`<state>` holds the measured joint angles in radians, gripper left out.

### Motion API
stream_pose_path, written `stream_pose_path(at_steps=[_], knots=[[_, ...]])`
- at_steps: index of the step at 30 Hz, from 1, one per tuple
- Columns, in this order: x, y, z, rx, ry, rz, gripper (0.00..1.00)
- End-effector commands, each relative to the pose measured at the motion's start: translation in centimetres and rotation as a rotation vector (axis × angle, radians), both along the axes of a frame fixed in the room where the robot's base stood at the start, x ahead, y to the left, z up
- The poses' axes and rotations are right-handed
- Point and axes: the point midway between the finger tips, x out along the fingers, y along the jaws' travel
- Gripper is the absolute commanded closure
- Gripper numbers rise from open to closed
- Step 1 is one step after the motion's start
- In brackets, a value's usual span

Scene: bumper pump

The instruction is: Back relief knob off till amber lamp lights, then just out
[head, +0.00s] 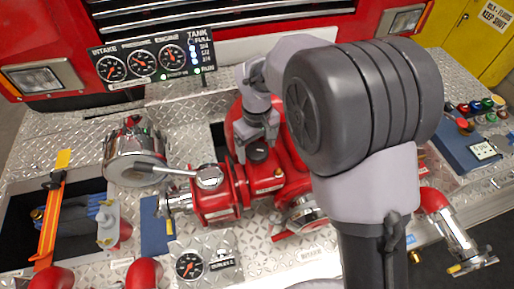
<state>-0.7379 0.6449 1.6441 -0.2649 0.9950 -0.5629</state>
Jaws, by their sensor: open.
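A dark round knob (257,152), which looks like the relief knob, sits upright on top of the red pump body (285,182). My gripper (256,138) points down right above the knob, with its open fingers around or just over its top; I cannot tell whether they touch it. The gauge panel (152,61) at the back has three dials, a column of lit bluish-white tank lamps and small green lamps. I cannot make out a lit amber lamp. My arm hides the right part of the pump.
A chrome lever (168,168) reaches over the pump's left side. A chrome cap (135,152), an open well with an orange bar (50,220) and a small gauge (189,266) lie left and front.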

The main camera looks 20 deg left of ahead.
Motion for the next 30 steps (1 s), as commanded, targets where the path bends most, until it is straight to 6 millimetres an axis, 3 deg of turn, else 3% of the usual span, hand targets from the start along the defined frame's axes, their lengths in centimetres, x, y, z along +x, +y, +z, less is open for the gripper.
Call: stream_pose_path(at_steps=[6, 15, 16, 24, 30], knots=[[-0.01, -0.01, 0.01, 0.0, 0.0, 0.0, 0.18], [0.01, -0.01, 0.03, 0.0, 0.0, 0.0, 0.77], [0.0, -0.01, 0.03, 0.0, 0.0, 0.0, 0.8], [0.0, -0.04, 0.37, -0.001, 0.001, 0.276, 0.8], [0.03, 0.02, 0.02, 0.001, 0.0, 0.318, 0.8]])
